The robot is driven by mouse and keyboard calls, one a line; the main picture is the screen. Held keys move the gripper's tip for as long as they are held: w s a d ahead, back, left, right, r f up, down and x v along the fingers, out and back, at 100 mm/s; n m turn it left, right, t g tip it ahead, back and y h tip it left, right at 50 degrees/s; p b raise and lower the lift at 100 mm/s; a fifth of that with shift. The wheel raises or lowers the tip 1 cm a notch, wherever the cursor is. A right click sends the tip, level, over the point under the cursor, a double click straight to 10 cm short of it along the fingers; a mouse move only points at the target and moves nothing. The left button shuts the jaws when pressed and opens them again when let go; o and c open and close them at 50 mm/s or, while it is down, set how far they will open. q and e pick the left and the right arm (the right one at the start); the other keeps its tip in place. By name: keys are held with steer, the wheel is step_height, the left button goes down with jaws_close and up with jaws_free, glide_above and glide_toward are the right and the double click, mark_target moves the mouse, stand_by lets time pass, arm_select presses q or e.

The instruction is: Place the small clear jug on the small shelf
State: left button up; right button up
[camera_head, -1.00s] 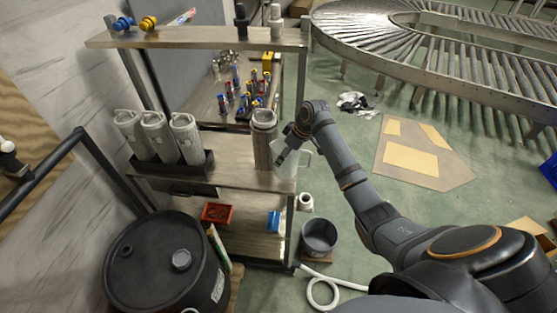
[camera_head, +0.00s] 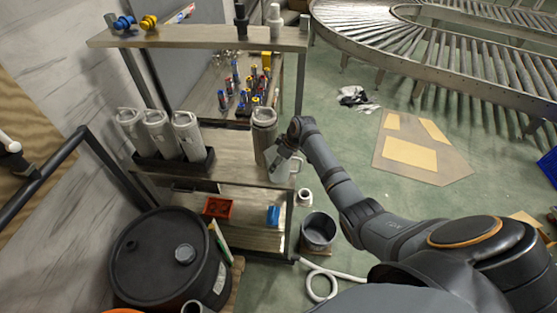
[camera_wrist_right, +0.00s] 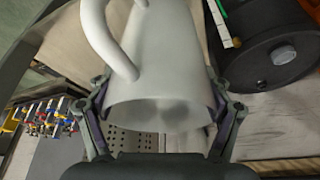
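The small clear jug (camera_wrist_right: 172,70) looks pale and translucent, with a looped handle on its left in the right wrist view. My right gripper (camera_wrist_right: 163,112) has a finger against each side of it. In the head view, the jug (camera_head: 281,170) is partly hidden by my right gripper (camera_head: 287,158), at the right end of the rack's middle shelf (camera_head: 230,157). I cannot tell whether the jug touches the shelf. My left gripper is not in view.
A tall grey container (camera_head: 264,132) stands just behind the jug. Several grey lidded containers (camera_head: 160,135) sit in a black tray at the shelf's left. Bare shelf lies between. An upper shelf (camera_head: 200,38) is above; a black drum (camera_head: 165,250) stands in front.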

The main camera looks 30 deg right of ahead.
steer(key=o, duration=0.4)
steer(key=shift+c, duration=0.2)
steer(key=shift+r, duration=0.15)
